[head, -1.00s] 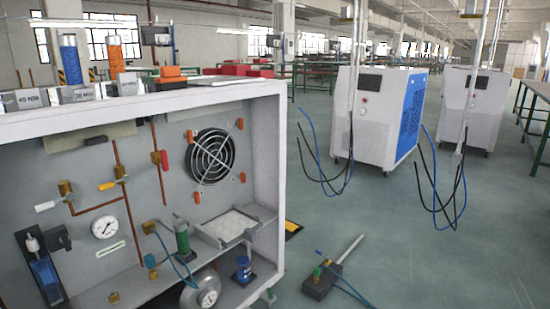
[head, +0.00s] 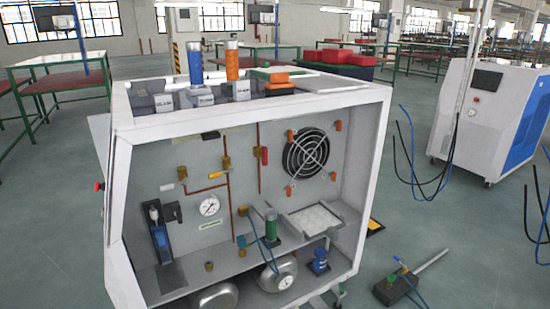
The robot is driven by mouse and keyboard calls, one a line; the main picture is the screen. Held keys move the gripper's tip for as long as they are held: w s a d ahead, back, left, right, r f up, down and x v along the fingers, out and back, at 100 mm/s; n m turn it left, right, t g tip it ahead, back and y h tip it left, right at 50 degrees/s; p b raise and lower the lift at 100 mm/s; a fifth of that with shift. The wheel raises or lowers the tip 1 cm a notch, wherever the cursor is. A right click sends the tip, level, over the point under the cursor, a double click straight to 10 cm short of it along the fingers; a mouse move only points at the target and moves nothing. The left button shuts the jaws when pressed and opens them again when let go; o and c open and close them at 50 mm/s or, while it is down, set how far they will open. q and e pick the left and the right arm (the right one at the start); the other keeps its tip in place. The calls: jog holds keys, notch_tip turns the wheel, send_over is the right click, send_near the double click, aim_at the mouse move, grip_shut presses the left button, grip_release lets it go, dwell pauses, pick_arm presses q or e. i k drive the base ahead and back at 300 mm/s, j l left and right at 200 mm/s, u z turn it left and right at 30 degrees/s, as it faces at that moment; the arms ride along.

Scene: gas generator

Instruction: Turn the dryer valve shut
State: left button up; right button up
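The white gas generator cabinet (head: 118,200) stands open at the front in the head view. A black knob (head: 171,211) sits low on the left beside a blue unit (head: 160,238). I cannot tell which of these is the dryer valve; no readable label marks it. Neither of my grippers is in view.
A round gauge (head: 209,206), a fan (head: 306,153), a green cylinder (head: 271,225) and a blue bottle (head: 320,258) are in the cabinet. A foot pump-like tool (head: 393,290) lies on the floor at right.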

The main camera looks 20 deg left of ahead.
aim_at(264, 154)
jog(key=i+l+u, duration=0.1)
jog(key=i, duration=0.45)
jog(key=i+l+u, duration=0.1)
jog(key=i, duration=0.45)
